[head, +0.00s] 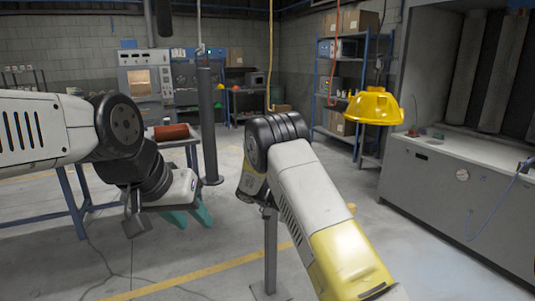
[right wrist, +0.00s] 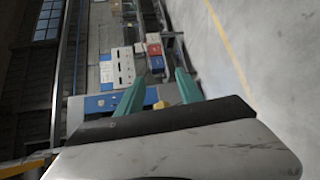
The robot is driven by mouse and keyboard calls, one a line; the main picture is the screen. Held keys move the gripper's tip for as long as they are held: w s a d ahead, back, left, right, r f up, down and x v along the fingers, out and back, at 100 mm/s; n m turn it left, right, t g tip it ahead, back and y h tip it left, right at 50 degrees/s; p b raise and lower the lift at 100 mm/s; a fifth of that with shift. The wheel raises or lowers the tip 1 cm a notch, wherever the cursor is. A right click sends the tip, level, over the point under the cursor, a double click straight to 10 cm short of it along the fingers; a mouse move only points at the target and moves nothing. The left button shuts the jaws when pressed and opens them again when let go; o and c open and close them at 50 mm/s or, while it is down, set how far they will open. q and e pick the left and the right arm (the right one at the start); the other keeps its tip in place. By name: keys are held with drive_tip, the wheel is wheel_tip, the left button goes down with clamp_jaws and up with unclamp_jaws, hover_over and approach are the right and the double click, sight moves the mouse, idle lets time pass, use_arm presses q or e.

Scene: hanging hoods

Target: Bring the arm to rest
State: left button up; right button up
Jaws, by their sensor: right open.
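My left arm comes in from the left in the head view. Its gripper (head: 190,217) has two teal fingers pointing down and slightly right, apart and with nothing seen between them. My right arm (head: 300,175) rises from the lower right to a black joint near the middle and folds down behind it. Its gripper is hidden in the head view. In the right wrist view the right gripper (right wrist: 160,78) shows two teal fingers spread apart, with nothing held between them.
A yellow hood (head: 375,107) hangs at the right, before a grey booth (head: 450,185). A blue-legged table (head: 75,200) with a red roll (head: 171,132) stands left, behind my left arm. A dark post (head: 207,125) and a metal stand (head: 270,250) rise from the floor. Shelves (head: 340,90) stand behind.

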drive_tip(key=s+a+r+n+t+y, duration=0.1)
drive_tip(key=s+r+t+y, duration=0.5)
drive_tip(key=s, duration=0.5)
drive_tip(key=s+a+r+n+t+y, duration=0.1)
drive_tip(key=s+r+t+y, duration=0.4)
drive_tip(key=s+r+y, duration=0.4)
drive_tip(key=shift+s+a+r+n+t+y, duration=0.2)
drive_tip(key=shift+s+r+n+t+y, duration=0.2)
drive_tip(key=shift+s+y, duration=0.6)
drive_tip(key=shift+s, duration=0.1)
